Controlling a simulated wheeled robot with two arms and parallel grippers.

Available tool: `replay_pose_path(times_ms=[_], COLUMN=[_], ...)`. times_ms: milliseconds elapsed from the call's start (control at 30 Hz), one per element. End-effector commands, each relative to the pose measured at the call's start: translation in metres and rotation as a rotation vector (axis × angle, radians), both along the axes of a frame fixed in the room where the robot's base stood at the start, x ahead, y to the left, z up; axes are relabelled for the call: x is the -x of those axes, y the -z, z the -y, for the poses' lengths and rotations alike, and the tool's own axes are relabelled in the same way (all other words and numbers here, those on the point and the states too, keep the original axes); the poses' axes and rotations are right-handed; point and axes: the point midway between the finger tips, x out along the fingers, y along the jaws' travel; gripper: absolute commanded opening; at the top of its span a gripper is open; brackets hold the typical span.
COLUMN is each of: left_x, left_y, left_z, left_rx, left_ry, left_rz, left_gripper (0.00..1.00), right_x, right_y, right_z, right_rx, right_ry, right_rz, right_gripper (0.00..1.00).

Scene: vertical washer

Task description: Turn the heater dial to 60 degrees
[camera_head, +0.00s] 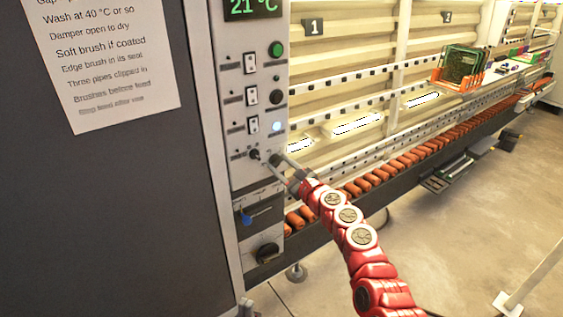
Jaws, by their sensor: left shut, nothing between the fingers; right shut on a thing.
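The control panel (241,128) stands left of centre, with a green readout (254,6) showing 21 °C at its top. My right gripper (276,161), on the red arm from the lower right, reaches the panel's lower right part. Its thin grey fingers are shut on a small dark knob there, partly hidden by the fingertips. Another small dark knob (255,154) sits just left of it. The labels are too small to read, so I cannot tell for sure which knob is the heater dial, nor its setting. I cannot make out my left gripper.
Above are white switches (252,96), a green button (276,49) and a lit white button (277,126). Below are a blue handle (246,218) and a black rotary knob (267,252). A conveyor of orange rollers (375,178) runs right. An orange rack (459,79) holds green boards.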

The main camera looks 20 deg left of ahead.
Motion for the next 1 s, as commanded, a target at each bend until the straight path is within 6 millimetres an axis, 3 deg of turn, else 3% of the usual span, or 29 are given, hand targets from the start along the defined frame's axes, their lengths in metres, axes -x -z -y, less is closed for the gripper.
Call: replay_pose_path(times_ms=[600, 1000], left_x=[0.0, 0.0], left_y=[-0.026, -0.033], left_z=[0.0, 0.0], left_rx=[0.0, 0.0], left_ry=[0.0, 0.0], left_rz=[0.0, 0.0], left_gripper=[0.0, 0.0], right_x=[0.001, 0.001], right_y=[0.001, 0.001], right_z=[0.0, 0.0], right_rx=[-0.345, -0.485], right_ry=[0.0, 0.001], right_rz=[-0.448, -0.625], right_gripper=[0.0, 0.0])
